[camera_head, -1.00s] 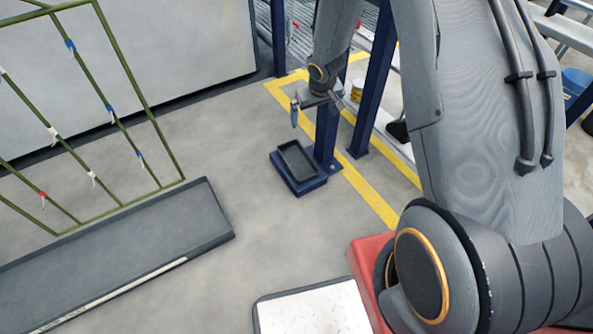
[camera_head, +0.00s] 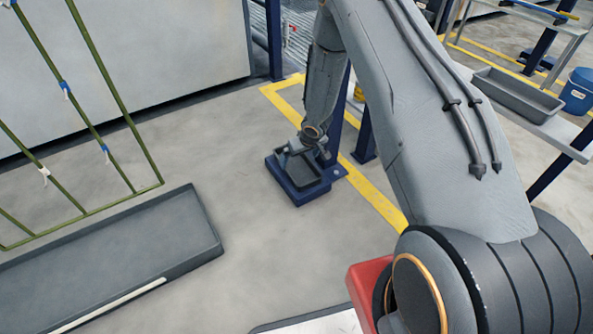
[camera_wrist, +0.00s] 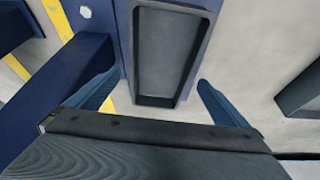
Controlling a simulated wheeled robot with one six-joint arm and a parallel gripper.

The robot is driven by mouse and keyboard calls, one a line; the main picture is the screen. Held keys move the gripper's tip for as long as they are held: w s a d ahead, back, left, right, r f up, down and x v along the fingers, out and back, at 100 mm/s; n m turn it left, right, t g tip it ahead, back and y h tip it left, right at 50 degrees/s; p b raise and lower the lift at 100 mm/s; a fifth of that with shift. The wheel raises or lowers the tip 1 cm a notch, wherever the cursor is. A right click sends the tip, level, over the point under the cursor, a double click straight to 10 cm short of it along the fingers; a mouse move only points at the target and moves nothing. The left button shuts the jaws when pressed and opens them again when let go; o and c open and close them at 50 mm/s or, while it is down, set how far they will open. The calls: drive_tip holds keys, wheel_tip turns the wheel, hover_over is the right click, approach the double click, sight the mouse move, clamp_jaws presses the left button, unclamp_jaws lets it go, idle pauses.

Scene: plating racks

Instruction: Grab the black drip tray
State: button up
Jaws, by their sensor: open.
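The black drip tray (camera_head: 305,173) is a shallow, open rectangular tray lying on a low blue block (camera_head: 299,196) on the floor. My gripper (camera_head: 304,156) is open and just above the tray, partly covering it in the head view. In the wrist view the empty tray (camera_wrist: 168,52) lies lengthwise ahead, its near end between the two spread blue fingers (camera_wrist: 158,82) in the picture. The fingers do not visibly touch its sides; I cannot tell the exact height gap.
A blue post (camera_head: 363,135) stands close behind and right of the block. A long grey trough (camera_head: 190,225) with a green rack (camera_head: 118,80) above it lies at left. A grey bin (camera_head: 515,95) sits on a shelf at right. Floor between trough and block is clear.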

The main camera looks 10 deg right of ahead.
sight(295, 166)
drive_tip(key=shift+b+x, duration=1.9)
drive_tip(key=shift+x, duration=0.85)
drive_tip(key=shift+r, duration=0.1)
drive_tip(key=c, duration=1.2)
drive_tip(key=shift+o, duration=0.2)
drive_tip(key=shift+r, duration=0.15)
